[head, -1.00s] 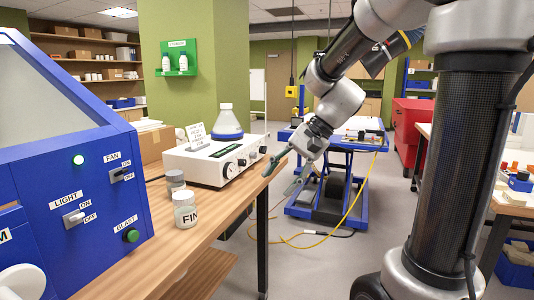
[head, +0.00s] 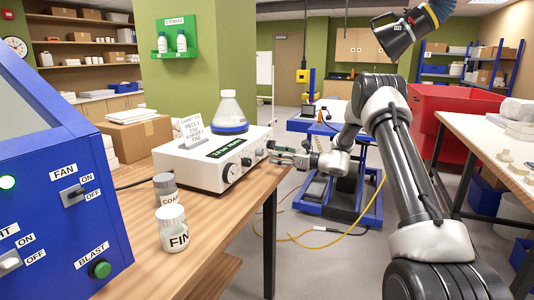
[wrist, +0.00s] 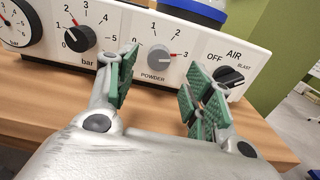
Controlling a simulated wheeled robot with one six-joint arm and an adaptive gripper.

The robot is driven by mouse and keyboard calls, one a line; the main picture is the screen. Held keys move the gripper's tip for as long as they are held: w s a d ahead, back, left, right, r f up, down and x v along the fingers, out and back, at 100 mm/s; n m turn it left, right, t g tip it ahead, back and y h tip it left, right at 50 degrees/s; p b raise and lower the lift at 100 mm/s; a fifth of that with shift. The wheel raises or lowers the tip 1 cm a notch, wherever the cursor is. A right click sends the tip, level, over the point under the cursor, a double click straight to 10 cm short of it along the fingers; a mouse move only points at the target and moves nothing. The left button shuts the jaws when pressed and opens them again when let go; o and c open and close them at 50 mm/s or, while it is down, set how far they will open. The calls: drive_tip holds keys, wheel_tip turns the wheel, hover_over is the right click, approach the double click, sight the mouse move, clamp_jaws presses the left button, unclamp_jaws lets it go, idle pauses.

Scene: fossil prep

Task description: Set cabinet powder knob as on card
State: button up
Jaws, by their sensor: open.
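The white control box (head: 201,178) stands on the wooden bench.
The bar knob (wrist: 78,38) is left of the powder knob, the air knob (wrist: 229,76) right. A blue-based flask (head: 229,112) stands on the box. Jars labelled coarse (head: 165,187) and fine (head: 173,230) stand before it. A blue cabinet (head: 60,215) is left.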

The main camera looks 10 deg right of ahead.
sight(263, 153)
drive_tip(key=shift+x, duration=2.75)
drive_tip(key=c, duration=1)
drive_tip(key=shift+c, duration=0.2)
drive_tip(key=shift+n, duration=0.4)
drive_tip(key=n, duration=0.4)
drive_tip(key=shift+f+n, duration=0.1)
drive_tip(key=shift+n, duration=2.4)
